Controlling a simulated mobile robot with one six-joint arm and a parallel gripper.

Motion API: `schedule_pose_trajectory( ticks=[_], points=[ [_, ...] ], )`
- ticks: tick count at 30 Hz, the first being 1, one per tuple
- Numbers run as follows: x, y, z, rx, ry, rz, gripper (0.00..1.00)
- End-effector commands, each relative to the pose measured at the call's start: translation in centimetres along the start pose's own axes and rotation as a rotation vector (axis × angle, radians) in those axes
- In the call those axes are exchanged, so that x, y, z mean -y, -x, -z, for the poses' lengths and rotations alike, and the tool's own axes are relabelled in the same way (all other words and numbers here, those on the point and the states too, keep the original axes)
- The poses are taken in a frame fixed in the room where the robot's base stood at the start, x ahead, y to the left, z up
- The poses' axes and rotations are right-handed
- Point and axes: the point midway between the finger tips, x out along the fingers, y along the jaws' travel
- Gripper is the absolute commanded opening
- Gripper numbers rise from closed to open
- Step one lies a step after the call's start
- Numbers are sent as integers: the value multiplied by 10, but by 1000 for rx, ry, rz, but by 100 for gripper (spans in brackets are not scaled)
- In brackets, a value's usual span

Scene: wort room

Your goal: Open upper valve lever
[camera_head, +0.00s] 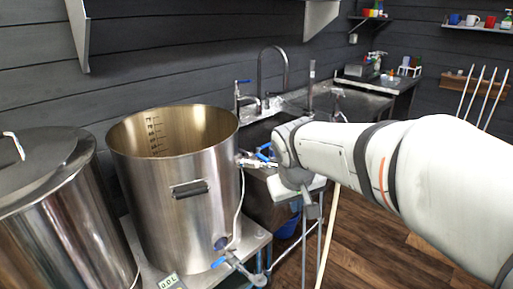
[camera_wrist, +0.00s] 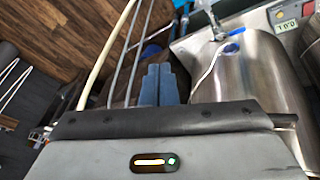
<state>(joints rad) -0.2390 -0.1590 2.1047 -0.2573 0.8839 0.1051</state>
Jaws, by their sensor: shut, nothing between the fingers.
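The upper valve (camera_head: 257,163) sticks out from the right side of the open steel kettle (camera_head: 185,215). Its blue lever (camera_head: 265,153) shows just left of my arm's wrist, which hides part of that area. My gripper (camera_head: 312,210) hangs below the wrist, to the right of the kettle and apart from the valve. In the wrist view my gripper (camera_wrist: 159,72) has its two blue-grey fingers together and empty. The kettle wall (camera_wrist: 262,75) is to their right. I cannot make out the upper valve in the wrist view.
A lower valve with a blue lever (camera_head: 219,262) sits near the kettle's base; a blue lever (camera_wrist: 236,31) also shows in the wrist view. A pale hose (camera_head: 328,235) hangs beside my gripper. A sink (camera_head: 262,130) is behind. A lidded kettle (camera_head: 55,225) stands left.

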Motion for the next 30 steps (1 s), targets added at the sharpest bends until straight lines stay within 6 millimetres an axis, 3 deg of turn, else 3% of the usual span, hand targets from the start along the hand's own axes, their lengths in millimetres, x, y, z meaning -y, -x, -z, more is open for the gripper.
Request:
schedule_pose_trajectory(
  ticks=[1,3,6,9,12,17,30],
  points=[
    [11,4,37,-32,58,-21,0],
    [24,9,81,-83,122,-53,0],
    [47,15,132,-147,196,-90,0],
    [66,20,165,-195,243,-115,0],
    [77,22,183,-222,270,-129,0],
    [80,12,192,-231,278,-135,0],
    [70,-73,213,-229,277,-134,0]
  ],
)
